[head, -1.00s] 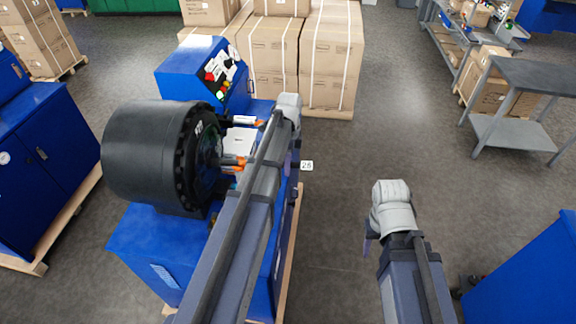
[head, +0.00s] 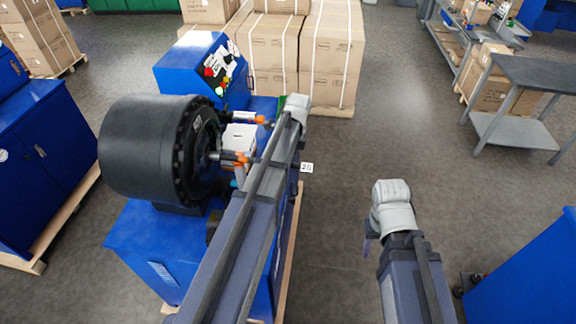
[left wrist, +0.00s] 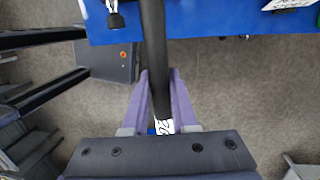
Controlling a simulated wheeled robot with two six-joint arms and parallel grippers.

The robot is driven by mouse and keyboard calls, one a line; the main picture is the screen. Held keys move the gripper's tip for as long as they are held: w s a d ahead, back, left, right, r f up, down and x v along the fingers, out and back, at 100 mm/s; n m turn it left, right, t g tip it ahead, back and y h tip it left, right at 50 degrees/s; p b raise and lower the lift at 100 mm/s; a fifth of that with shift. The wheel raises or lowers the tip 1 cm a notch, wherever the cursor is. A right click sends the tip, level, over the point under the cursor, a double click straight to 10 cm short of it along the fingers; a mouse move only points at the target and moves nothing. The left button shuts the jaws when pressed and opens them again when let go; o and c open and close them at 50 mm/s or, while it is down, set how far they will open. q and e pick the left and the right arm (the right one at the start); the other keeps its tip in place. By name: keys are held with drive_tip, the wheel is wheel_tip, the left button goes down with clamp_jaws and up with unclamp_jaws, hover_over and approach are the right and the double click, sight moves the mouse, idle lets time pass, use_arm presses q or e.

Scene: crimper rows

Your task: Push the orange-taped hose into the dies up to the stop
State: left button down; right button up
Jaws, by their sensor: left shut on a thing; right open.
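The crimper's black round head (head: 150,150) sits on a blue machine. The orange-taped hose (head: 240,158) points at the die opening in its right face. A thin grey end shows between the orange tape and the opening; how deep it reaches I cannot tell. In the left wrist view, my left gripper (left wrist: 161,80) is shut on the black hose (left wrist: 154,35), which runs between its two purple fingers. My left arm hides that grip in the head view. My right gripper (head: 368,245) is partly seen, open and empty, over the floor at right.
A white tag marked 26 (head: 307,167) shows just right of my left arm. Another orange piece (head: 262,119) is behind the hose, near a white box (head: 240,137). A control box (head: 205,72) and stacked cartons (head: 330,55) stand behind.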

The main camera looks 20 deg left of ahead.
idle(0.6)
use_arm(q)
drive_tip(key=shift+s+a+r, duration=0.1)
drive_tip(key=shift+s+a, duration=0.25)
drive_tip(key=shift+a, duration=1)
drive_tip(key=shift+s+a, duration=0.3)
drive_tip(key=shift+a, duration=1.1)
drive_tip(key=shift+s+a+r, duration=0.1)
drive_tip(key=shift+s+a, duration=0.25)
drive_tip(key=shift+a, duration=1)
drive_tip(key=shift+r+p, duration=0.2)
drive_tip(key=shift+p, duration=0.25)
drive_tip(key=shift+r+p, duration=0.6)
drive_tip(key=c, duration=0.6)
unclamp_jaws()
drive_tip(key=shift+o, duration=0.2)
